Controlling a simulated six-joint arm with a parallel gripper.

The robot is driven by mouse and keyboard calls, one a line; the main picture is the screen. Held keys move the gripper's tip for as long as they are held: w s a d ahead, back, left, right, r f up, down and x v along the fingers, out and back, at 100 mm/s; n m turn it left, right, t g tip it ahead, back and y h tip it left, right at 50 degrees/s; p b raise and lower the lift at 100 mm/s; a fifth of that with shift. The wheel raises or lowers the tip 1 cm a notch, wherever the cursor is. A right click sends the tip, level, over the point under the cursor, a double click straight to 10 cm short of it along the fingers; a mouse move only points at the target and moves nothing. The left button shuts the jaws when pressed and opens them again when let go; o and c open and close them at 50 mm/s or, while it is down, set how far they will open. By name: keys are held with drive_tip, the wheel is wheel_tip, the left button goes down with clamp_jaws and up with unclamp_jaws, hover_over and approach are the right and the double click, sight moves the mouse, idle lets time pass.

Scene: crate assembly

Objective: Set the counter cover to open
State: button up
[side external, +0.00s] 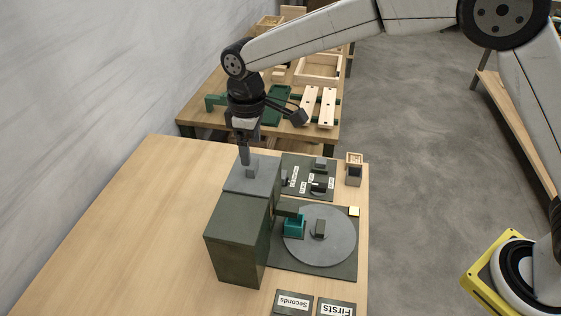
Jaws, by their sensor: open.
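A grey flat cover (235,183) with a small raised grey block (251,172) on it tops the far part of a dark green box, and I take it to be the counter cover. It lies flat, and what is under it is hidden. My gripper (246,160) points down right at the raised block, with its fingers open. The picture is too small to tell whether the fingers touch the block or straddle it.
The dark green box (235,245) stands beside a grey round disc (340,240) and a teal block (294,226). A panel with labels and switches (308,176) lies behind. "Seconds" (294,302) and "Firsts" (337,308) plates lie in front. The table's left side is clear.

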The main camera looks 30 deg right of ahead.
sight(253, 168)
drive_tip(key=shift+f, duration=2.55)
clamp_jaws()
